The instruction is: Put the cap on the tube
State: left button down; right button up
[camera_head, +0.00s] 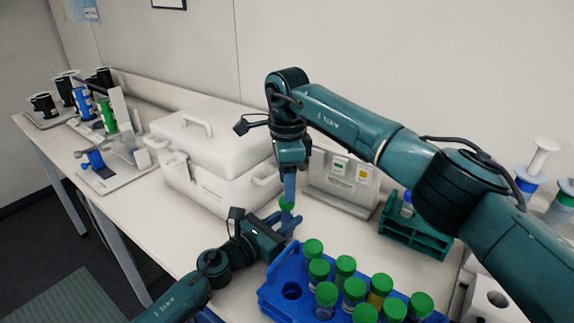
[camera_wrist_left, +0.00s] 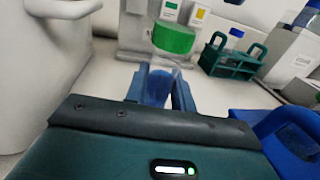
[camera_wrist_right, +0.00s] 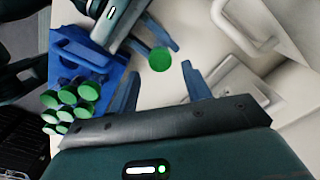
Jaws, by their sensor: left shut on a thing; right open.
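My left gripper (camera_head: 284,224) is shut on a clear tube (camera_wrist_left: 160,66), held roughly upright above the table. A green cap (camera_wrist_left: 173,38) sits on the tube's top; I cannot tell how tightly it is seated. The cap also shows in the head view (camera_head: 286,203) and in the right wrist view (camera_wrist_right: 160,59). My right gripper (camera_wrist_right: 160,70) is open, its fingers apart and pointing down just above the cap. The cap appears between its fingertips in the right wrist view, not gripped. The right gripper does not show in the left wrist view.
A blue rack (camera_head: 271,292) with several green-capped tubes and one empty hole (camera_head: 292,290) stands front right. A white box (camera_head: 215,150) stands left of the grippers. A teal rack (camera_head: 415,240) and a grey holder (camera_head: 342,185) are behind. Bare table lies left of the left arm.

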jog(key=shift+f, duration=1.95)
jog(key=c, duration=1)
jog(key=m, duration=0.3)
jog(key=shift+c, duration=0.2)
jog(key=m, duration=0.8)
jog(key=shift+m, duration=0.4)
jog(key=m, duration=0.3)
jog(key=shift+m, duration=0.4)
jog(key=o, duration=1.2)
jog(key=shift+c, duration=0.2)
